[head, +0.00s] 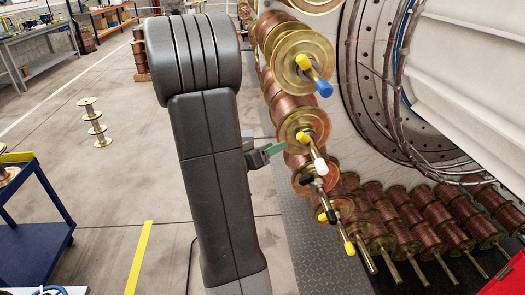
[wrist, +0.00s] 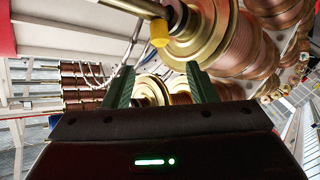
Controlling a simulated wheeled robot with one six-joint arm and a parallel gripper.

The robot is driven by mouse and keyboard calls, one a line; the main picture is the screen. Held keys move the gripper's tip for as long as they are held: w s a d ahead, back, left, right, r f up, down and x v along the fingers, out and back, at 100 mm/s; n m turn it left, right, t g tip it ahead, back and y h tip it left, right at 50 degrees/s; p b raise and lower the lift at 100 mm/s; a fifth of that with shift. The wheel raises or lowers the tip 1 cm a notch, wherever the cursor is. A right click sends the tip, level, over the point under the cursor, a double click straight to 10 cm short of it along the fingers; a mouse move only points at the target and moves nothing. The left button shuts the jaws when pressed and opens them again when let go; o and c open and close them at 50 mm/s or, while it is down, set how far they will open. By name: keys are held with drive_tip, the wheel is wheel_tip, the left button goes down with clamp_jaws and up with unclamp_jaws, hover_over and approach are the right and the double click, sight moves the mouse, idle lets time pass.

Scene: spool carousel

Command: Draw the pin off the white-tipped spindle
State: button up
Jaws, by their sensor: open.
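The white-tipped spindle (head: 320,166) sticks out toward the lower right from a copper spool with a brass flange in the head view. A yellow pin (head: 303,137) sits on it close to the flange. My gripper (head: 272,150), with green fingers, is just left of that spool, apart from the pin. In the wrist view my gripper (wrist: 161,80) is open, its fingers spread with nothing held between them. A yellow pin (wrist: 159,31) shows above the fingers on a metal spindle by a brass flange. I cannot tell which spindle this is; its tip is out of frame.
A blue-tipped spindle (head: 324,89) with its own yellow pin is above. Dark-tipped and yellow-tipped (head: 349,248) spindles crowd close below. Rows of copper spools (head: 420,225) stand at right. A blue cart (head: 35,225) is at left. Floor left of the carousel is mostly clear.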

sight(298, 135)
drive_tip(key=p+x, duration=0.1)
drive_tip(key=x, duration=0.8)
drive_tip(key=shift+f, duration=0.1)
drive_tip(key=shift+c, duration=0.2)
drive_tip(key=c, duration=1)
drive_tip(key=shift+m+g+y, duration=0.3)
drive_tip(key=shift+m+y, duration=0.1)
drive_tip(key=shift+y, duration=0.3)
drive_tip(key=shift+s+a+r+p, duration=0.1)
drive_tip(key=shift+a+r+p, duration=1.1)
drive_tip(key=shift+r+p, duration=0.5)
drive_tip(key=shift+a+r+p, duration=1.25)
drive_tip(key=shift+r+p, duration=0.1)
drive_tip(key=shift+p, duration=0.6)
drive_tip(key=shift+c, duration=0.2)
